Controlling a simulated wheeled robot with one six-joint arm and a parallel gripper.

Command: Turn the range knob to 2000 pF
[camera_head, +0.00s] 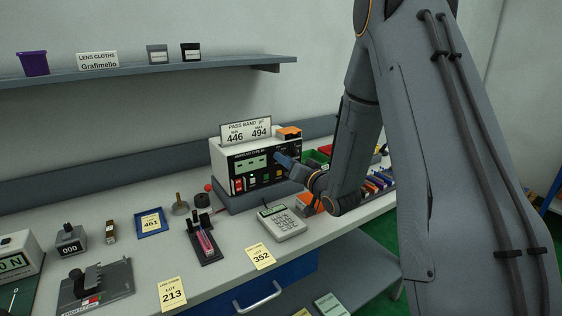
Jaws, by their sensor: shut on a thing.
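A white and black meter (222,160) with a green display and several small buttons stands on a dark base at the back of the bench. A pass band card reading 446 and 494 stands on top of it. My gripper (281,159) reaches in from the right to the right part of the meter's front panel. It is shut at the place where a knob would sit. The range knob itself is hidden behind the gripper, and its setting and the scale marks cannot be read.
Orange and green bins (316,157) stand at the right. A shelf (150,70) runs above.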

